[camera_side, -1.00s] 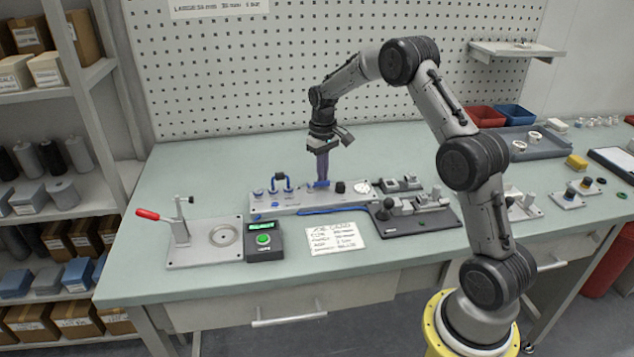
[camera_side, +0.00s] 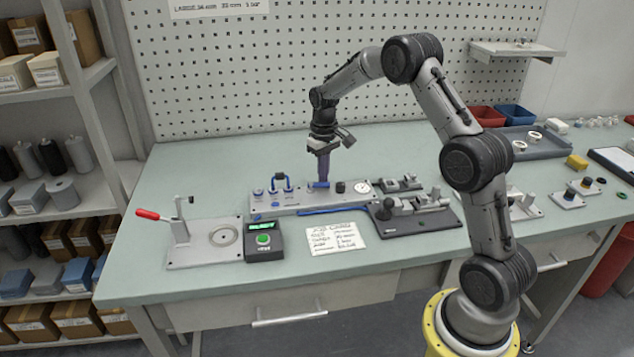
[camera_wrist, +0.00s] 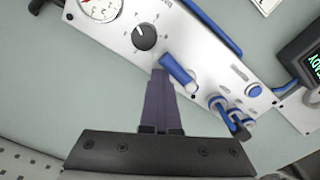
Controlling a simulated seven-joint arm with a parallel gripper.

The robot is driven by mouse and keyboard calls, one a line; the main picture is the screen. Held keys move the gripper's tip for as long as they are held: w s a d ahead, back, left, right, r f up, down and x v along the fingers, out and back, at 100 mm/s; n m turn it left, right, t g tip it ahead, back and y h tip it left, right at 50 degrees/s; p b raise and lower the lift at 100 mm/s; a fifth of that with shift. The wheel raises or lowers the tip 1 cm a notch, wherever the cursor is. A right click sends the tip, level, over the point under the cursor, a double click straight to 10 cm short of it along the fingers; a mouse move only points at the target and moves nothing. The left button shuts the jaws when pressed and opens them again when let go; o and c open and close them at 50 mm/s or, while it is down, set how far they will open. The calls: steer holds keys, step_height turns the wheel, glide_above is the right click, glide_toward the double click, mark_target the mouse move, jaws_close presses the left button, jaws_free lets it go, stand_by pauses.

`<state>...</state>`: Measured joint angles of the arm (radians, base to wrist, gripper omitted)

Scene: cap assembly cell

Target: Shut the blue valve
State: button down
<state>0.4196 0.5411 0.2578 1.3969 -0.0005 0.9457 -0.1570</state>
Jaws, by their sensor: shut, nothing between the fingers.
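The blue valve's handle (camera_wrist: 178,70) is a short blue bar on the light panel (camera_wrist: 205,40) in the wrist view, lying slantwise beside the black knob. In the side view the blue valve (camera_side: 317,186) is a small blue patch on the panel, partly hidden by my gripper. My gripper (camera_wrist: 160,73) is shut and empty, pointing down. Its fingertips are right beside the handle in the wrist view; I cannot tell whether they touch it. The gripper also shows just above the valve in the side view (camera_side: 323,179).
A black knob (camera_wrist: 144,37) and a round gauge (camera_wrist: 100,6) sit on the panel near the valve. Blue tubing (camera_wrist: 215,28) runs along it. A black fixture (camera_side: 415,218) stands right of it, and a control box (camera_side: 264,241) and a red-handled clamp (camera_side: 180,228) left.

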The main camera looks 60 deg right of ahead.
mark_target(325, 193)
steer(key=shift+s+a, duration=0.3)
steer(key=shift+s, duration=0.1)
steer(key=shift+s+a, duration=0.35)
stand_by(0.4)
steer(key=shift+s+a, duration=0.25)
steer(key=shift+a, duration=0.3)
stand_by(0.4)
